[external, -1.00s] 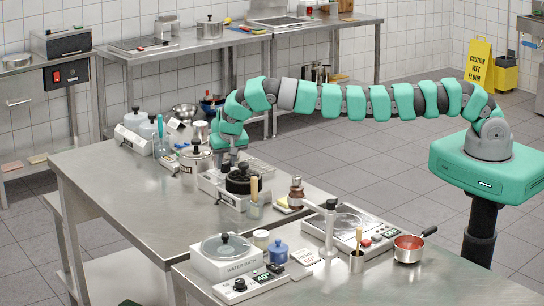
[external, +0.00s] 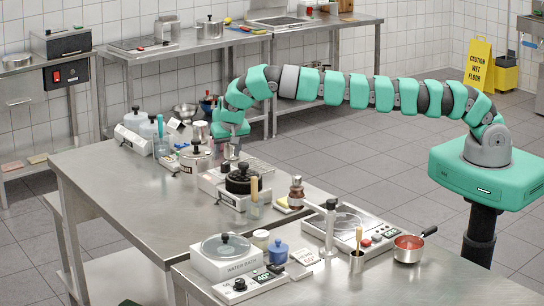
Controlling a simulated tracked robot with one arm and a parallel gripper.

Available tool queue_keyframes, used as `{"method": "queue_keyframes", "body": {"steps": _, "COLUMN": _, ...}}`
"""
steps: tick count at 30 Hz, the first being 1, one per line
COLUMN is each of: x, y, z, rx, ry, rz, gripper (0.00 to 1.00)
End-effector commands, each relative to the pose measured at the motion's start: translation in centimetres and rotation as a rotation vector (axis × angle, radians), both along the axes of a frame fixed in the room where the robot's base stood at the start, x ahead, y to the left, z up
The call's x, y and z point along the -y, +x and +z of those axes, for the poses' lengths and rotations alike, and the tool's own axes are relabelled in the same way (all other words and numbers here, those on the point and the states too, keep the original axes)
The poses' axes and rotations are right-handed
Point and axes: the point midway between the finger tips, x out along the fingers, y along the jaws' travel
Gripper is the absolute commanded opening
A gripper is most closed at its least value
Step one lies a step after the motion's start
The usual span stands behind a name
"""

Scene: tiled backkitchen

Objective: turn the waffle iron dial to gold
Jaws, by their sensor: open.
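The waffle iron (external: 243,179) stands near the middle of the left steel table, with a black round top on a pale metal base. Its dial is too small to make out, so I cannot tell its setting. My gripper (external: 231,150) points down above and just behind the waffle iron, apart from its black top. It is open and I see nothing held in it. The fingers are small and partly lost against the things behind them.
A lidded pot (external: 195,160) stands left of the waffle iron. A jar with a wooden handle (external: 254,200) and a brown-topped grinder (external: 296,194) stand close in front and right. The table's near left part (external: 125,200) is clear.

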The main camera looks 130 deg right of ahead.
Motion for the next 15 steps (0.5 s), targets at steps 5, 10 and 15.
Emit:
{"method": "queue_keyframes", "body": {"steps": 5, "x": -1.3, "y": 0.5, "z": 2.8, "rx": 0.003, "ry": -0.001, "rz": 0.001, "gripper": 0.51}}
{"method": "queue_keyframes", "body": {"steps": 10, "x": -2.5, "y": 0.7, "z": 5.8, "rx": 0.001, "ry": 0.001, "rz": 0.001, "gripper": 0.51}}
{"method": "queue_keyframes", "body": {"steps": 15, "x": -3.3, "y": 0.9, "z": 7.6, "rx": -0.003, "ry": 0.003, "rz": 0.0, "gripper": 0.51}}
